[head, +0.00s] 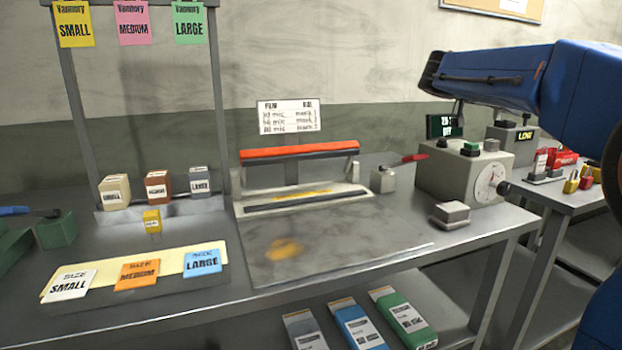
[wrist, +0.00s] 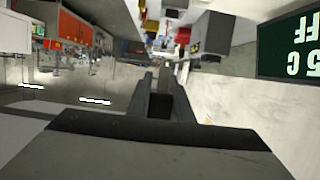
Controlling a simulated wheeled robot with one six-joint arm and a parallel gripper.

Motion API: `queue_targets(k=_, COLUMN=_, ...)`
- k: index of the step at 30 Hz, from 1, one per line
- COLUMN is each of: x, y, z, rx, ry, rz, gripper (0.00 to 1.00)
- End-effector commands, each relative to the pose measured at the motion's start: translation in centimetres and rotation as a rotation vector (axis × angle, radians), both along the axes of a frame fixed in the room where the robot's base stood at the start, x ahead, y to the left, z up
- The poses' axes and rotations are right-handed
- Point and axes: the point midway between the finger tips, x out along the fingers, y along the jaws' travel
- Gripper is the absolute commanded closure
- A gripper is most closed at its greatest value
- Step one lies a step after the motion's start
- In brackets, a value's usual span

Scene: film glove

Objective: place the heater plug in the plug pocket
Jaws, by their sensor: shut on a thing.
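My gripper (wrist: 163,84) is shut on a small dark piece (wrist: 160,105), which I take to be the heater plug; its shape is mostly hidden between the fingers. In the head view, only a small part of my gripper (head: 458,110) shows below the end of my blue arm, raised near the "25 C OFF" display. I cannot tell for certain which thing is the plug pocket. A small grey block (head: 450,214) sits on the bench in front of the grey control box (head: 465,170), and a small grey box (head: 383,180) stands to its left.
The display (head: 444,126) also shows close at the right of the wrist view (wrist: 292,45). A sealer with a red bar (head: 300,152) stands mid-bench. Padlocks (head: 578,182) and a "LOW" box (head: 510,140) are on the right table.

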Motion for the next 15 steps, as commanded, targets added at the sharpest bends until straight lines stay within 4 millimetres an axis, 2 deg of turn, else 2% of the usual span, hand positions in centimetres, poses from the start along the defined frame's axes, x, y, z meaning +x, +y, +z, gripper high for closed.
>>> queue_targets(k=2, x=0.0, y=0.0, z=0.7, rx=0.001, ry=-0.003, rz=-0.001, gripper=1.0)
queue_targets(k=15, x=0.0, y=0.0, z=-4.9, rx=0.0, ry=0.003, rz=0.0, gripper=1.0)
